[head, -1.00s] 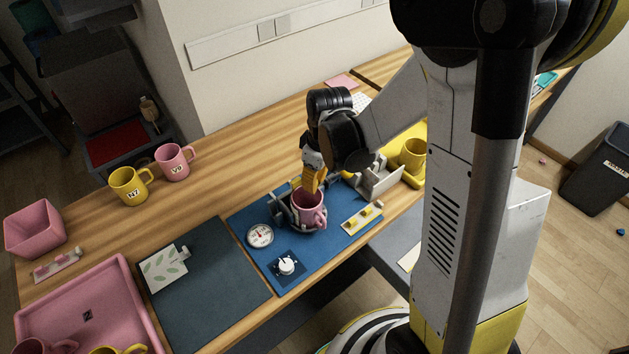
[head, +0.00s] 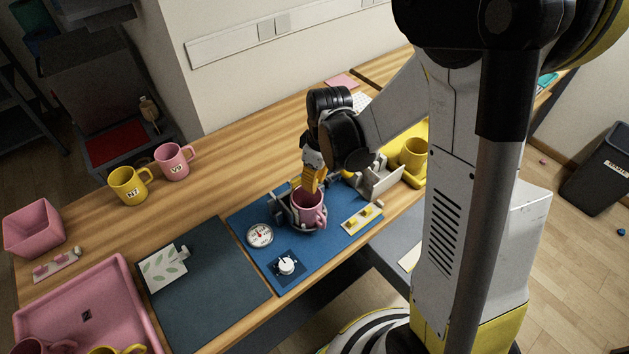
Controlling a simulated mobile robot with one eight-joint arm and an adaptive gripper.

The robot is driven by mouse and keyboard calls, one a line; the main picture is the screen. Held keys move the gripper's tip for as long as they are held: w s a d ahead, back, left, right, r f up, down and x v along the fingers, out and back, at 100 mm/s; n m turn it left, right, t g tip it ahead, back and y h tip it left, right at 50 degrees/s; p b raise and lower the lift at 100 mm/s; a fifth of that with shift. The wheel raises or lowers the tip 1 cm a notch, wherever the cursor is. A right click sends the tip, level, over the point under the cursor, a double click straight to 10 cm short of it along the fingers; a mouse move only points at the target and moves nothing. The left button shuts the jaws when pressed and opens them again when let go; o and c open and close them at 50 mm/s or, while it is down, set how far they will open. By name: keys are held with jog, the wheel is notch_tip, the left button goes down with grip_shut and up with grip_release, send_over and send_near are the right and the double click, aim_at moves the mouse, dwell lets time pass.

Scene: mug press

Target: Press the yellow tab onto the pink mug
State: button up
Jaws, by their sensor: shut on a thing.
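The pink mug (head: 307,218) stands upright in the grey press fixture (head: 280,212) on the blue mat, its handle toward the front right. My gripper (head: 311,190), with orange-yellow fingers, points down at the mug's back rim and is shut on the mug there. The fingertips are partly hidden by the mug. A pale strip (head: 347,232) with yellow tabs (head: 366,213) lies right of the mug on the mat.
A gauge (head: 260,235) and a white knob (head: 286,265) sit at the mat's front left. A grey holder (head: 378,182) and a yellow tray (head: 418,182) with a yellow mug (head: 412,155) stand to the right. Two mugs stand at the back left.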

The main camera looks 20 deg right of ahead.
jog(key=o, duration=0.8)
jog(key=r, duration=0.8)
jog(key=s+d+r, duration=0.1)
jog(key=r, duration=0.3)
jog(key=shift+s, duration=0.1)
jog(key=s+r+m+t, duration=0.1)
jog(key=s+m+t, duration=0.1)
jog(key=s, duration=0.2)
jog(key=s+r+m+t, duration=0.2)
jog(key=s+m, duration=0.1)
jog(key=s+a+r+m+t+b, duration=0.1)
jog(key=s+r+m+t, duration=0.1)
jog(key=s+m, duration=0.1)
jog(key=shift+s+h, duration=0.4)
jog(key=shift+s, duration=0.45)
